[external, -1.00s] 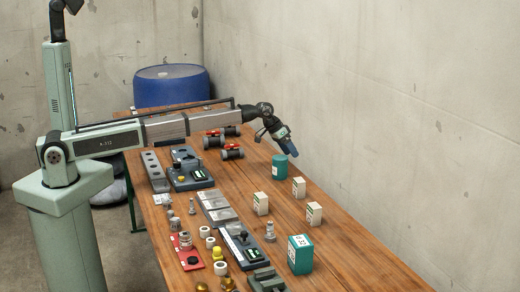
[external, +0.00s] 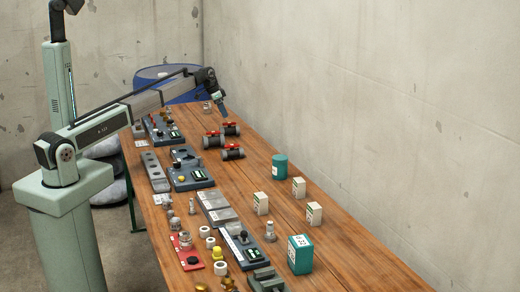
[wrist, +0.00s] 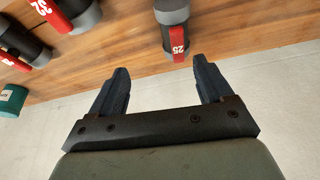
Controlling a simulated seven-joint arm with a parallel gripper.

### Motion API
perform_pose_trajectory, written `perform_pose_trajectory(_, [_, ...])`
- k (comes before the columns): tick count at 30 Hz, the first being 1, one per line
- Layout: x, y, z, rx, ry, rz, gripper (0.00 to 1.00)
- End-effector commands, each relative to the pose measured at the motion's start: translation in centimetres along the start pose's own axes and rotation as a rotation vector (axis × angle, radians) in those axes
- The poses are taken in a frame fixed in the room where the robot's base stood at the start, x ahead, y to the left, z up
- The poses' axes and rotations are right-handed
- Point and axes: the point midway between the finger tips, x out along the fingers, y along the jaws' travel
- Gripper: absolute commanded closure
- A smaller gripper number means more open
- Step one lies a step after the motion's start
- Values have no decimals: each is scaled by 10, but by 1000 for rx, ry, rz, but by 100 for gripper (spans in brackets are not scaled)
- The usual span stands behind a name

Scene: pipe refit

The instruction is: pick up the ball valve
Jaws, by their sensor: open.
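Three dark ball valves with red handles and grey ends lie on the wooden table, a left one (external: 214,140), a far one (external: 231,129) and a near one (external: 232,152). My gripper (external: 221,107) is above the table's far end, just beyond the valves. In the wrist view my gripper (wrist: 160,68) is open and empty. A valve marked 25 (wrist: 175,28) is ahead of the fingertips, nearer the right finger and partly cut off by the top edge. A valve marked 32 (wrist: 66,14) and another valve (wrist: 22,42) show at the upper left.
A teal canister (external: 279,167) and several small boxes (external: 261,204) stand nearer the camera. Grey trays and fittings line the table's left side. A blue barrel (external: 150,75) is behind the far end, and a concrete wall (external: 370,110) runs along the right.

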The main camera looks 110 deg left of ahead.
Motion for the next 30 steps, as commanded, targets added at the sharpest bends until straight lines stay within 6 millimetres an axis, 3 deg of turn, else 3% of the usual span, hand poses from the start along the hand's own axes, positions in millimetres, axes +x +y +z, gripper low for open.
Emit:
perform_pose_trajectory(3, [-17, -21, 3, -6, 12, -9, 20])
perform_pose_trajectory(8, [-19, -28, 5, -7, 15, -11, 20])
perform_pose_trajectory(14, [3, -28, 4, -7, 14, -10, 20])
perform_pose_trajectory(24, [57, -28, 4, -7, 14, -11, 20])
perform_pose_trajectory(30, [66, -28, 4, -7, 15, -11, 20])
